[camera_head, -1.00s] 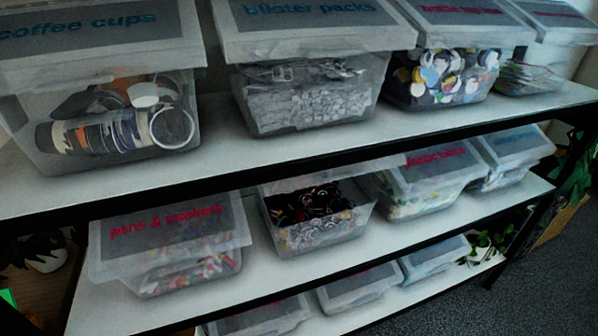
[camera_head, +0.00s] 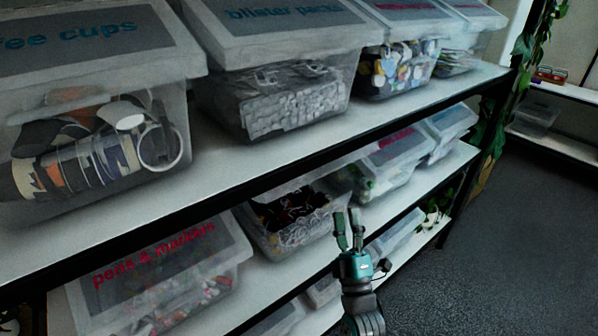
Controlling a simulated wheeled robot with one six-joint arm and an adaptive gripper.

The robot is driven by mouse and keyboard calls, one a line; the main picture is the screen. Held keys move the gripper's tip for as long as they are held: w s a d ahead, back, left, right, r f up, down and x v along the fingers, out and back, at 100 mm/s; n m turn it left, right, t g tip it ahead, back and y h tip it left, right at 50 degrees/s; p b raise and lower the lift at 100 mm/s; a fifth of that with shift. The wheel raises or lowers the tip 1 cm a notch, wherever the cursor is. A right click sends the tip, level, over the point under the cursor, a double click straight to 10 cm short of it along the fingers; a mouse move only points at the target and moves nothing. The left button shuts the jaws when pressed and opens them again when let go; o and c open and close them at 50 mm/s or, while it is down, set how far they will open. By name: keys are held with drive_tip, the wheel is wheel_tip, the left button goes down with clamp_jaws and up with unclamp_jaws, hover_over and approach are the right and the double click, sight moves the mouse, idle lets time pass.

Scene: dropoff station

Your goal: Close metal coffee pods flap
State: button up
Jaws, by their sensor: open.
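The likely coffee pods bin (camera_head: 288,228) is a clear plastic bin on the middle shelf, filled with dark and silvery small items. Its front is open and its contents show; its lid seems raised at the back under the upper shelf, and no label on it can be read. My gripper (camera_head: 347,226) is at the lower middle, in front of the shelf and right of this bin. Its two fingers point up, apart and empty. I cannot tell how far it is from the bin.
The pens & markers bin (camera_head: 160,275) stands left of the open bin, lid down. A red-labelled bin (camera_head: 385,165) stands to its right. The upper shelf (camera_head: 240,160) overhangs with the coffee cups bin (camera_head: 90,135) and blister packs bin (camera_head: 285,95). Open floor (camera_head: 500,240) lies right.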

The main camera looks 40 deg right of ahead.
sight(337, 167)
drive_tip(key=x, duration=1.2)
drive_tip(key=shift+a+r, duration=0.1)
drive_tip(key=shift+a, duration=0.3)
clamp_jaws()
